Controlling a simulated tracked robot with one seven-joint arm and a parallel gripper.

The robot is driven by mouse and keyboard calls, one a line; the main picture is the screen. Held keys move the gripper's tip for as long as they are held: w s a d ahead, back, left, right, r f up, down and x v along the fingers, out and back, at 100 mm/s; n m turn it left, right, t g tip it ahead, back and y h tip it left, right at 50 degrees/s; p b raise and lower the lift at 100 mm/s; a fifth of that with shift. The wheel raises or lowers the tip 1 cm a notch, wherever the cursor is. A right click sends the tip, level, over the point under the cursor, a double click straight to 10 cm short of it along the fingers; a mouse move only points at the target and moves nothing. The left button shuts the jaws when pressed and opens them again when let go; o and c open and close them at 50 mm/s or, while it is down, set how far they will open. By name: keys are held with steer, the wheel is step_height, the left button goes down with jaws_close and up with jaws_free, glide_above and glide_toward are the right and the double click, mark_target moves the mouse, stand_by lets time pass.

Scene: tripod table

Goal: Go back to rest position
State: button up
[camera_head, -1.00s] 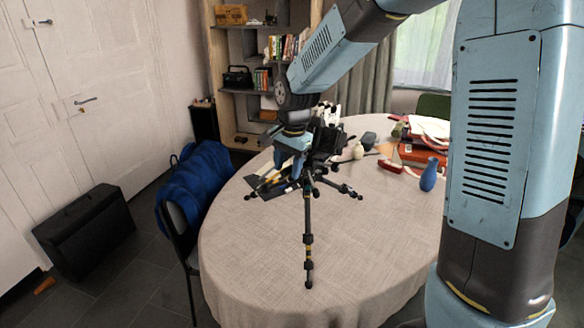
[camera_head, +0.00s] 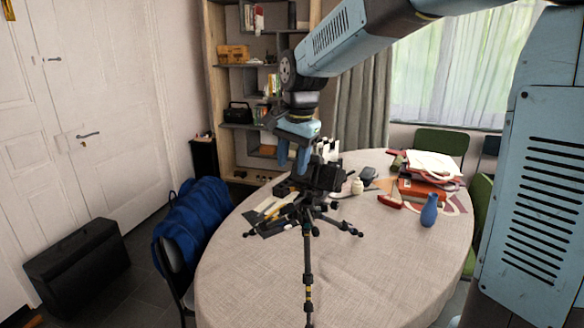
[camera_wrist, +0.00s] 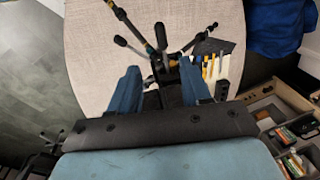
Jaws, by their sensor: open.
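A black tripod (camera_head: 308,262) stands on the round table (camera_head: 250,285), legs spread, with a dark bulky head (camera_head: 322,178) on top. In the wrist view the tripod (camera_wrist: 162,38) shows beyond the fingers, its legs spread over the tablecloth. My gripper (camera_head: 292,158) has blue fingers pointing down, above and slightly left of the tripod head in the head view. In the wrist view my gripper (camera_wrist: 158,85) is open with its fingers wide apart. Nothing is clearly held; whether the fingers touch the tripod head cannot be told.
A dark tool pouch (camera_head: 272,215) lies beside the tripod. A blue vase (camera_head: 429,211) and a red box (camera_head: 420,189) stand on the right. A bookshelf (camera_head: 235,105) stands behind.

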steer(key=s+d+n+t+h, duration=0.1)
steer(key=s+d+n+t, duration=0.3)
steer(key=s+d, duration=1.5)
steer(key=s+r+n, duration=0.1)
steer(key=s+n, duration=0.2)
steer(key=shift+s, duration=0.4)
stand_by(0.9)
steer(key=shift+c, duration=0.9)
